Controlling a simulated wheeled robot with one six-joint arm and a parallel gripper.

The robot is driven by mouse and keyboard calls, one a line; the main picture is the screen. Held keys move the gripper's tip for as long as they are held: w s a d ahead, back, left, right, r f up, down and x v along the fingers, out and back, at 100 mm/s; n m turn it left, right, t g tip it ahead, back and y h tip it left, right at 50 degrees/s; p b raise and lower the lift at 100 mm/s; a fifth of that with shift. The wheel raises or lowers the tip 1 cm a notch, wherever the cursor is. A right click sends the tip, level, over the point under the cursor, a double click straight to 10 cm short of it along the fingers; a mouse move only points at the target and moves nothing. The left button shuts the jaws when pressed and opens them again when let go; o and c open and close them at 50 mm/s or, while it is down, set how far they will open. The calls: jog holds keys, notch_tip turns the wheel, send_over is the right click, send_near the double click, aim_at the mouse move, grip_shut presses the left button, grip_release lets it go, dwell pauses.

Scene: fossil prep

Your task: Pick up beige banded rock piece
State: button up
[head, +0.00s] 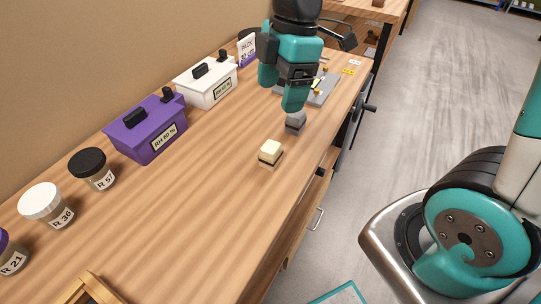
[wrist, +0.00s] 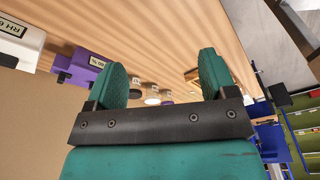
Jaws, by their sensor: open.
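The beige banded rock piece (head: 270,152) sits on the wooden bench, pale cream on top with a darker band lower down. My gripper (head: 281,93) is above the bench, farther back than the rock and apart from it. Its two teal fingers are spread with nothing visible between them, and they also show in the wrist view (wrist: 165,76). A grey block (head: 295,122) sits just below the nearer finger; I cannot tell the gap between them. I cannot make out the beige rock in the wrist view.
A purple box (head: 148,132) and a white box (head: 206,84) stand along the wall. Several lidded jars, such as R 57 (head: 99,178), line the left. A wooden frame (head: 88,290) lies at the front. The bench around the beige rock is mostly clear.

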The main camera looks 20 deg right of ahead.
jog(key=w+d+f+n+h, duration=0.1)
jog(key=w+d+f+n, duration=0.25)
jog(key=w+n, duration=0.25)
send_near(271, 146)
jog(key=shift+n+g, duration=0.3)
notch_tip(271, 146, down, 7)
jog(key=shift+s+r+b, duration=0.1)
jog(key=shift+b, duration=0.25)
jog(key=shift+s+a+f, duration=0.1)
jog(key=shift+a+f, duration=0.15)
jog(key=shift+f, duration=0.65)
jog(key=shift+a+f, duration=0.2)
jog(key=shift+f, duration=0.65)
jog(key=shift+s+a+f, duration=0.1)
jog(key=shift+a+f, duration=0.15)
jog(key=shift+f, duration=0.65)
jog(key=c, duration=1.2)
jog(key=shift+r, duration=0.1)
